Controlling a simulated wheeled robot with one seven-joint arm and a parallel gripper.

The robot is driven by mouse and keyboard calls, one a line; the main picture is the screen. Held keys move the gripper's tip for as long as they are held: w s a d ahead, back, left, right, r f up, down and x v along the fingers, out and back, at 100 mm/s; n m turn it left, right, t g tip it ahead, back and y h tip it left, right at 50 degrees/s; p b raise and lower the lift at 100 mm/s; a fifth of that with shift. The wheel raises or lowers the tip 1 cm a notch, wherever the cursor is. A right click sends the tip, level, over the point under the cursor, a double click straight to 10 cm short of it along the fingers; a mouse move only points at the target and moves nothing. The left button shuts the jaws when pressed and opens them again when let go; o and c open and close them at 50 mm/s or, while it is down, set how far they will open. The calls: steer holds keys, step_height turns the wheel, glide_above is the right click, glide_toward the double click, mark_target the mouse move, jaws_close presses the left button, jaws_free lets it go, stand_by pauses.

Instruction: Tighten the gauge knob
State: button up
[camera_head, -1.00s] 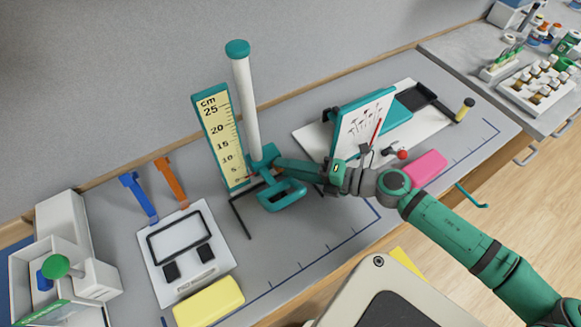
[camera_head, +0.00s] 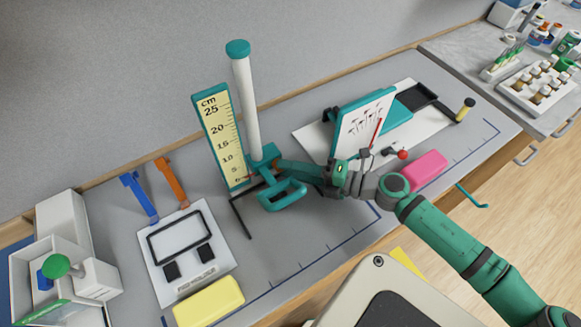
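The gauge is a tall stand with a cream "cm" scale (camera_head: 225,135) in a teal frame and a white post (camera_head: 245,105) with a teal cap. A teal carriage with an open loop (camera_head: 282,195) sits low on the post, near the scale's zero end. My gripper (camera_head: 335,178) is at the right of this carriage, at the end of a dark teal piece that reaches toward the post. I cannot tell whether it touches that piece. No separate gauge knob is clear; it may be hidden. The fingers are too small and overlapped to read.
A tilted teal-framed panel (camera_head: 362,120) stands close behind my wrist, with a red-tipped lever (camera_head: 403,154) beside it. A pink block (camera_head: 425,168) lies to the right. A white plate (camera_head: 190,275) and yellow block (camera_head: 209,300) lie front left.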

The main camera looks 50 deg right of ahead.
steer(key=shift+o, duration=0.7)
steer(key=shift+s+d, duration=0.1)
steer(key=shift+s, duration=0.1)
steer(key=v, duration=1)
steer(key=shift+s+r, duration=0.15)
steer(key=shift+s, duration=0.05)
